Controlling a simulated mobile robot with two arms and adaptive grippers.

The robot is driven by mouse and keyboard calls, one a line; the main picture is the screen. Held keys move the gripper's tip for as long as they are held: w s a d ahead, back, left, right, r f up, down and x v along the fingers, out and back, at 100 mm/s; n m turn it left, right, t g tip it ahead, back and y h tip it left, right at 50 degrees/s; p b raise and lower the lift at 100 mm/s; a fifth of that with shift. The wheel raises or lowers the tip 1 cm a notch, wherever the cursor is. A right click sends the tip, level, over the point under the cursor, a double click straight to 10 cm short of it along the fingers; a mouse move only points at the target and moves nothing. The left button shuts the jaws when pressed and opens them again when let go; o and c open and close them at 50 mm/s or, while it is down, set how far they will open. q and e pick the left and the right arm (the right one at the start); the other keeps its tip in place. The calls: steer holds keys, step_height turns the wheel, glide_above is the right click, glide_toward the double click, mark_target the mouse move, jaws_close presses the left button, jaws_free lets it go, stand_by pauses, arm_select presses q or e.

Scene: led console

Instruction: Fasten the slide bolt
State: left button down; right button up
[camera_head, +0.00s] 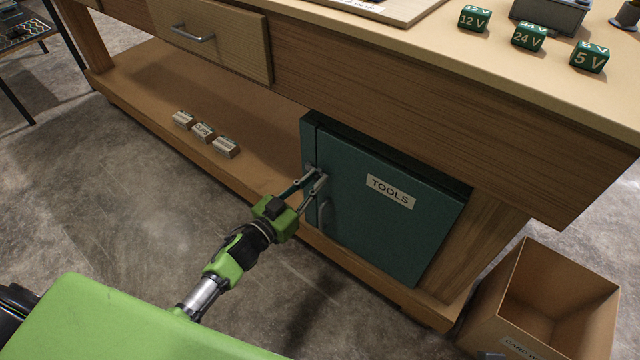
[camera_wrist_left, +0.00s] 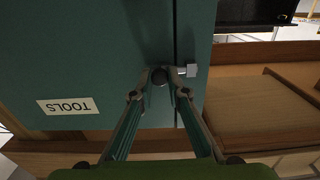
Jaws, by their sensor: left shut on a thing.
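The slide bolt sits near the left edge of the green cabinet door (camera_head: 405,230) labelled TOOLS. The door looks closed. In the left wrist view the bolt's dark round knob (camera_wrist_left: 159,76) lies on the door (camera_wrist_left: 90,60), and a pale metal piece (camera_wrist_left: 188,71) shows just across the seam. Whether the bolt reaches into that piece is hidden by a fingertip. My left gripper (camera_head: 315,180) is shut on the knob, with one fingertip on each side (camera_wrist_left: 165,77).
A grey door handle (camera_head: 325,215) is just below the gripper. An open cardboard box (camera_head: 550,290) stands at the right. The workbench top (camera_head: 450,45) overhangs the cabinet.

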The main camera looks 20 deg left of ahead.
arm_select(q)
steer(key=c, duration=2)
jaws_free()
steer(key=shift+a, duration=0.35)
steer(key=shift+o, duration=0.2)
steer(key=shift+s, duration=0.3)
steer(key=v, duration=1.1)
steer(key=shift+s+a, duration=0.1)
